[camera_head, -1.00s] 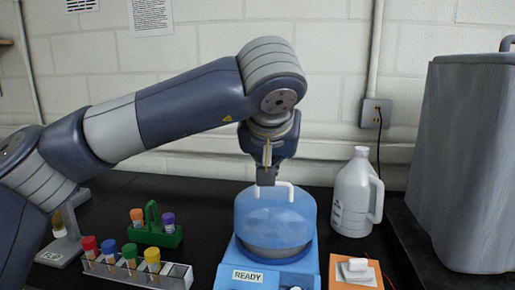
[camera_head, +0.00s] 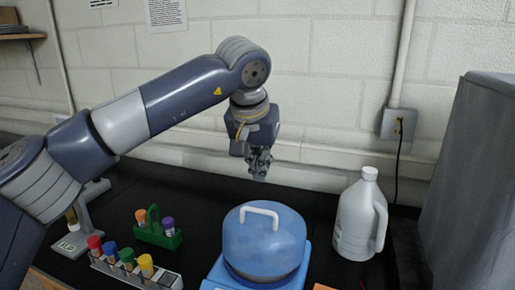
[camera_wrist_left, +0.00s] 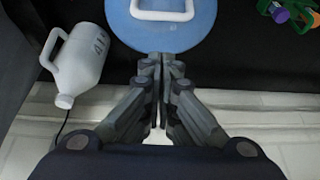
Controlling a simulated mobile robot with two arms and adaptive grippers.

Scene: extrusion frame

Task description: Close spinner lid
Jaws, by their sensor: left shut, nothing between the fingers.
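The spinner (camera_head: 212,284) is a blue machine on the black bench. Its blue see-through domed lid (camera_head: 265,243) sits down over the round body, with a white handle (camera_head: 260,211) on top. In the left wrist view the lid (camera_wrist_left: 160,35) and its white handle (camera_wrist_left: 162,15) show at the top edge. My left gripper (camera_head: 258,176) is above and behind the lid, apart from the handle. Its fingers (camera_wrist_left: 160,62) are shut together with nothing between them. My right gripper is not in view. The front of the spinner is cut off by the picture's lower edge.
A white jug (camera_head: 355,222) stands right of the spinner. A green carrier (camera_head: 160,236) and a rack of colour-capped tubes (camera_head: 168,281) stand left. A large grey machine (camera_head: 478,190) fills the right side. The wall is close behind the bench.

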